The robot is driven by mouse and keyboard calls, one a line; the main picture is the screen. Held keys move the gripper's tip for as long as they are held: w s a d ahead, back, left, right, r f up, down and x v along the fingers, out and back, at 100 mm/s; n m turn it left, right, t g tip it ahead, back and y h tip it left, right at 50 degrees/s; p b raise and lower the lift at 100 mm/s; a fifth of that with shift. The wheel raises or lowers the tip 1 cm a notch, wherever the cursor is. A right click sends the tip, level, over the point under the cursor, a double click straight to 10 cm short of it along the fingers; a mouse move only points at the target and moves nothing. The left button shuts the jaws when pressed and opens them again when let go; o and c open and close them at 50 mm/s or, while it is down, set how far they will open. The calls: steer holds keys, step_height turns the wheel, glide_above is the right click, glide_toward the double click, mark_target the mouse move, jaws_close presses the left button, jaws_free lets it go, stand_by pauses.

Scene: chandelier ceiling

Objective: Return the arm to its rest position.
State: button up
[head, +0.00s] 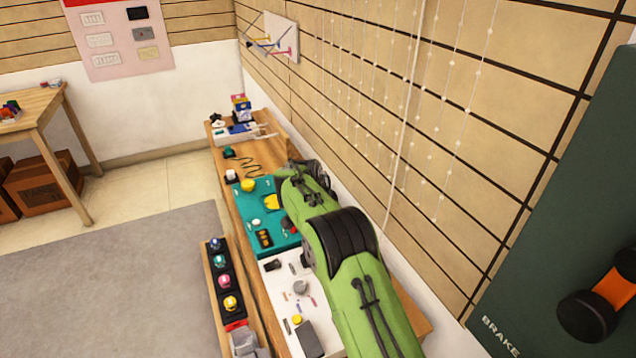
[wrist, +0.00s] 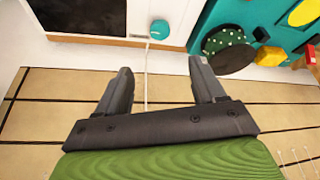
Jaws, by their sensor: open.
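My green arm (head: 365,290) reaches from the lower right of the head view over a long wooden bench, bent at dark joints. My gripper (wrist: 160,72) shows in the wrist view with its two dark fingers spread apart and nothing between them. In the head view the gripper is mostly hidden by the arm, so its exact place over the bench is hard to tell.
The wooden bench (head: 262,150) stands along a slatted wall and carries a teal board (head: 248,215) and a white board (head: 275,280). A strip of coloured buttons (head: 222,280) runs along its front. A dark green brake panel (head: 570,200) is at right. Grey carpet (head: 110,280) lies open at left.

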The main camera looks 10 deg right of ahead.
steer(key=s+d+r+n+t+y+p, duration=0.1)
steer(key=s+d+r+n+p, duration=0.15)
steer(key=s+r, duration=0.65)
steer(key=s+d+r+n+y+p, duration=0.1)
steer(key=s+d+r+n+p, duration=0.15)
steer(key=s+r, duration=0.75)
steer(key=s+r+n+t+p, duration=0.1)
steer(key=s+r+n+p, duration=0.1)
steer(key=s, duration=0.8)
steer(key=s+r+n+y+p, duration=0.1)
steer(key=s+r+n+p, duration=0.1)
steer(key=s, duration=0.9)
step_height(320, 180, up, 2)
steer(key=shift+r+n+t, duration=0.1)
steer(key=shift+n+t, duration=0.3)
steer(key=shift+n, duration=0.1)
